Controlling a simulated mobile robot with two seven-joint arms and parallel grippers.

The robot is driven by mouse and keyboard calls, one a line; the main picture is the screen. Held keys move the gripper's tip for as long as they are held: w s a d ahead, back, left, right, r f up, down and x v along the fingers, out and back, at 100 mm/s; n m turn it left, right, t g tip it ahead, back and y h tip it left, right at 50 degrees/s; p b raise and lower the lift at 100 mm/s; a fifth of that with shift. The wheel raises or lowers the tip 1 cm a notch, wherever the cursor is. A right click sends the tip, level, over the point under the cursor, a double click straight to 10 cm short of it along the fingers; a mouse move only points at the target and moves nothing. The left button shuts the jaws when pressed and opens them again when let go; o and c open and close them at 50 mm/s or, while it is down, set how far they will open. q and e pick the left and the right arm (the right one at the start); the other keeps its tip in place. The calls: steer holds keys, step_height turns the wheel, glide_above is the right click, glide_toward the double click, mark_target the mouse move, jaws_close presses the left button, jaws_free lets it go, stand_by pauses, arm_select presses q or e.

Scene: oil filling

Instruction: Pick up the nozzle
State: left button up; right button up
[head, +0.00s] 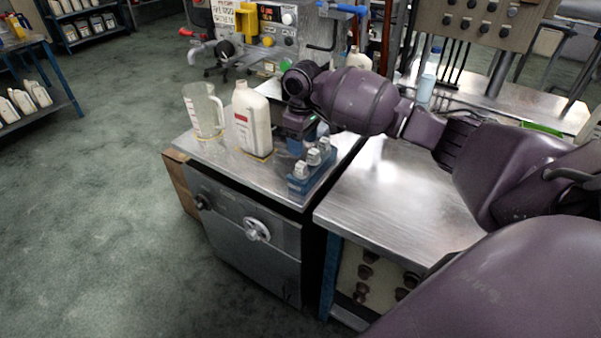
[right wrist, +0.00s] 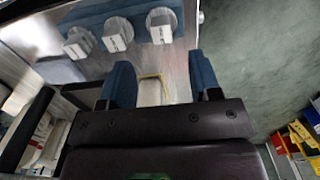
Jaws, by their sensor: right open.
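Several grey-white nozzle-like pieces stand in a row in a blue rack (head: 309,182) near the front right edge of the metal-topped cabinet; the front one is a nozzle (head: 301,171). The right wrist view shows three such pieces near the top, including a nozzle (right wrist: 162,26). My right gripper (head: 296,147) points down just behind the rack, beside the white bottle. In the right wrist view its blue fingers (right wrist: 163,85) are apart. A pale piece with a yellow edge shows between them; I cannot tell what it is. My left gripper is not in view.
A white bottle (head: 252,122) with a red label and a clear measuring jug (head: 204,110) stand left of the gripper. A metal-topped bench (head: 400,195) is to the right, mostly bare, under my right arm. Shelves with bottles stand at the far left.

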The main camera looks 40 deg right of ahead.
mark_target(301, 164)
step_height(301, 164, down, 8)
steer(key=shift+w+a+f+b, duration=0.1)
steer(key=shift+f+b, duration=0.05)
steer(key=shift+b, duration=0.6)
steer(key=c, duration=1)
